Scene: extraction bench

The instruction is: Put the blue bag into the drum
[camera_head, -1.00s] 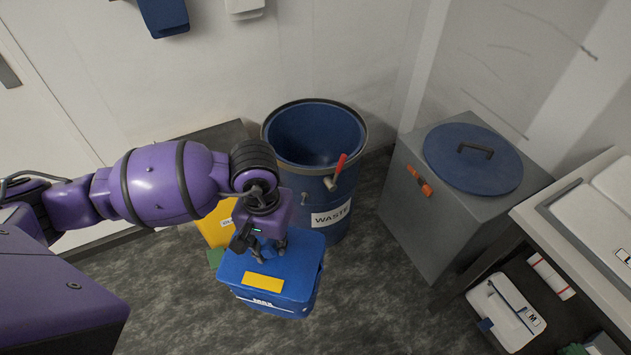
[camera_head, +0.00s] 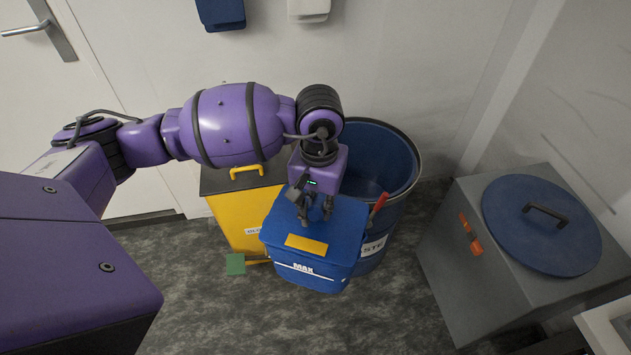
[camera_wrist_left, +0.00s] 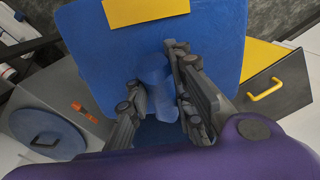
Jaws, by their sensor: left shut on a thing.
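The blue bag (camera_head: 315,262) is box-shaped, with a yellow label on top and "MAX" on its front. My left gripper (camera_head: 315,212) is shut on the blue handle on its top and holds it off the floor. In the left wrist view the fingers (camera_wrist_left: 160,105) close around the bag's handle, and the bag (camera_wrist_left: 100,50) fills the upper middle. The blue drum (camera_head: 393,175) is open, with a dark rim and a red-handled lever. It stands behind and right of the bag, partly hidden by my arm and the bag. My right gripper is out of view.
A yellow bin (camera_head: 228,215) with a dark lid stands left of the drum, a green pedal at its foot. A grey cabinet (camera_head: 470,270) stands right, with a round blue lid (camera_head: 540,240) on top. Open grey floor lies in front.

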